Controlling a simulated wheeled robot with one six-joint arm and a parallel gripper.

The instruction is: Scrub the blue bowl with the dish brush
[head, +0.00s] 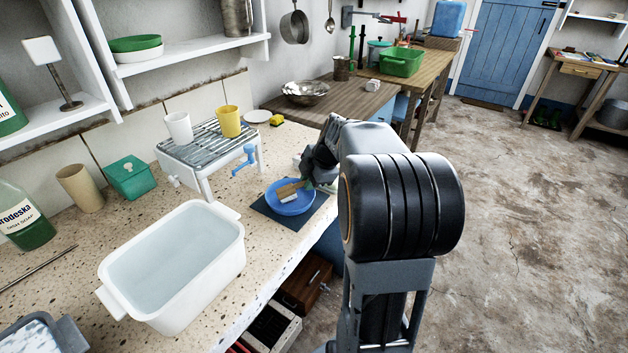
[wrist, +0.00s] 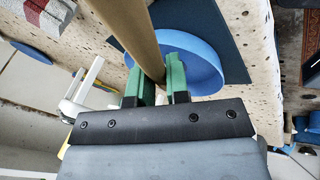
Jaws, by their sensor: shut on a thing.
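The blue bowl (head: 298,207) stands upright on a dark mat (head: 264,213) on the speckled counter, and shows in the wrist view (wrist: 205,70) just beyond my fingers. The dish brush (head: 287,190) has a tan handle (wrist: 143,35) and a pale bristle patch, and its head is in or just over the bowl. I cannot tell whether the bristles touch it. My gripper (wrist: 158,82) has green fingers shut on the brush handle, above the bowl's edge. In the head view my arm hides part of the bowl's right side.
A white basin (head: 172,318) stands at the front of the counter. A metal rack (head: 200,160) with a white cup (head: 178,127) and a yellow cup (head: 229,121) stands behind the bowl. A blue tap-like handle (head: 245,156) juts beside the rack. The floor on the right is open.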

